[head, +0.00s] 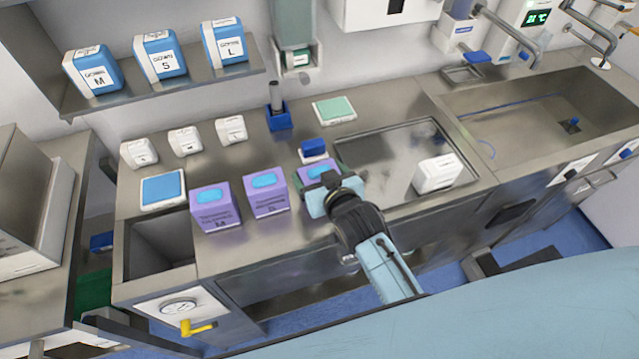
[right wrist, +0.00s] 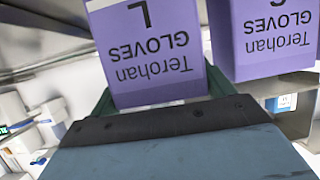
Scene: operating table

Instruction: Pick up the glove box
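Three purple glove boxes with blue tops stand in a row on the steel counter. The M box (head: 215,210) is at the left and the S box (head: 266,192) in the middle. The third box (head: 309,174) is partly hidden by my right gripper (head: 325,190). In the right wrist view this box, marked L (right wrist: 150,60), appears upside down between my two dark green fingers (right wrist: 160,95). The fingers are wide apart, one on each side of it. I cannot tell whether they press on it. My left gripper is out of view.
The S box stands close beside the L box, leaving a narrow gap. A small blue-and-white box (head: 314,150) is behind it. A steel sink tray (head: 375,185) with a white box (head: 437,173) lies to the right. Several blue-and-white gown boxes stand on the shelf (head: 190,84).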

